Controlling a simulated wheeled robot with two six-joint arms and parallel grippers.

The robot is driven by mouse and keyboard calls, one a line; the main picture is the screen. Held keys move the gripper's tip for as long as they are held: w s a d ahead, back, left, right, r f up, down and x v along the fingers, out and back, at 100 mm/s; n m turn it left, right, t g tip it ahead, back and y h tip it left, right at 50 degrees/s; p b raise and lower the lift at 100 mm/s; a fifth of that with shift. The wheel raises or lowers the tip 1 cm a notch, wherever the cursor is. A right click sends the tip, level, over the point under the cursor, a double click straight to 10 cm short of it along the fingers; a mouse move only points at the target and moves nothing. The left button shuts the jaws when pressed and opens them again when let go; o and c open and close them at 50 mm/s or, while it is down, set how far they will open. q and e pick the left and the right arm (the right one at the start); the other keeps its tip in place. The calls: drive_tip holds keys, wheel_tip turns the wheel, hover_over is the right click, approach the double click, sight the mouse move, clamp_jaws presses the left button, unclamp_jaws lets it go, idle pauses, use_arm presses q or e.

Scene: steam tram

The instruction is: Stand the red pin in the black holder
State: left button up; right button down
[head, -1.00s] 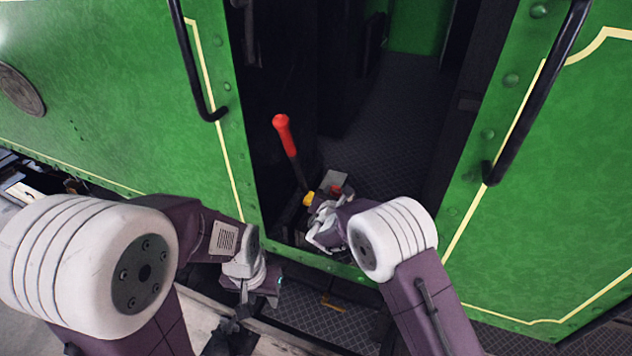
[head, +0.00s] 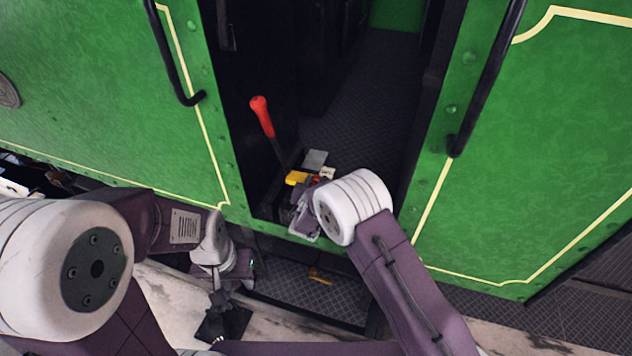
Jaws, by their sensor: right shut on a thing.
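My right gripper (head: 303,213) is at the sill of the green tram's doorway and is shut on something. A small red piece (head: 316,179) shows right at its far side and looks like the red pin; most of it is hidden by the gripper and wrist. I cannot make out the black holder for sure among the dark, small things beyond the gripper. My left gripper (head: 217,300) hangs low outside the tram, left of the doorway, above a dark flat shape; whether its fingers are apart is unclear.
A tall lever with a red grip (head: 262,115) rises just behind the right gripper. A yellow block (head: 296,178) and a grey plate (head: 315,158) lie close by. A black handrail (head: 482,80) flanks the doorway at right. The patterned cab floor (head: 365,105) is clear.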

drive_tip(key=shift+w+a, duration=0.1)
drive_tip(key=shift+w, duration=0.05)
idle(0.3)
drive_tip(key=shift+b, duration=0.45)
drive_tip(key=shift+f, duration=0.15)
drive_tip(key=shift+f+b, duration=0.15)
drive_tip(key=shift+b, duration=0.3)
idle(0.6)
drive_tip(key=shift+f+b, duration=0.1)
drive_tip(key=shift+b, duration=0.2)
drive_tip(key=shift+f+b, duration=2.55)
drive_tip(key=shift+b, duration=0.3)
